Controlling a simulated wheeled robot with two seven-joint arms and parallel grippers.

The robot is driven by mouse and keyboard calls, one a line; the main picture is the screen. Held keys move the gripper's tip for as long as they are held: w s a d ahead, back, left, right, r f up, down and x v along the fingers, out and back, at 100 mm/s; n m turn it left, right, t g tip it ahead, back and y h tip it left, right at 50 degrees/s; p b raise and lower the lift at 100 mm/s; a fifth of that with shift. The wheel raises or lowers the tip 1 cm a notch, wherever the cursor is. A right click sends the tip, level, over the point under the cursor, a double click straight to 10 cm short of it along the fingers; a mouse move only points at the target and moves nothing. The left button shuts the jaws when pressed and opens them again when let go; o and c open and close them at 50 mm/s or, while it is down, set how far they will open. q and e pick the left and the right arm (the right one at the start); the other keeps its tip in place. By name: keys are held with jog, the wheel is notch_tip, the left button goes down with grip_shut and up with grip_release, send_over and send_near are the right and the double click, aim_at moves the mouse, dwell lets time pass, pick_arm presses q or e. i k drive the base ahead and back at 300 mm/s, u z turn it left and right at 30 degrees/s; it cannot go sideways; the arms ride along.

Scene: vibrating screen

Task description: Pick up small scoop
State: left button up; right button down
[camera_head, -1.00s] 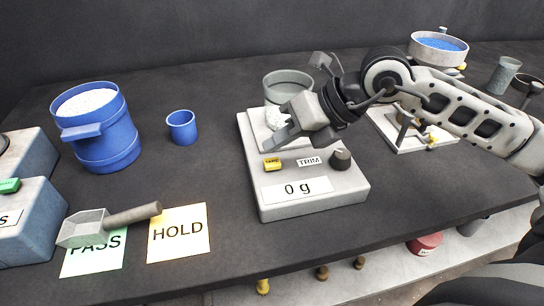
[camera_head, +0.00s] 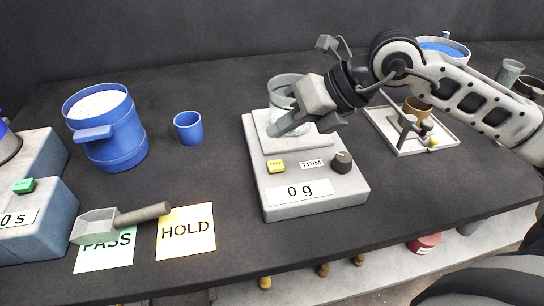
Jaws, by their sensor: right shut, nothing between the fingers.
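The small scoop (camera_head: 97,227) is a grey metal scoop with a dark brown handle. It lies on the PASS card (camera_head: 105,252), and its handle reaches right to the edge of the HOLD card (camera_head: 187,231). My right gripper (camera_head: 275,132) is shut and empty over the pan of the white scale, well to the right of the scoop. My left gripper is not in view.
The scale (camera_head: 312,198) reads 0 g, with a glass dish (camera_head: 285,84) behind my gripper. A blue bucket of white grains (camera_head: 112,147) and a small blue cup (camera_head: 188,128) stand at the back left. Grey machine (camera_head: 48,220) at left. Bare table lies between cup and cards.

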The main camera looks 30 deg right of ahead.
aim_at(101, 226)
jog(key=k, duration=1)
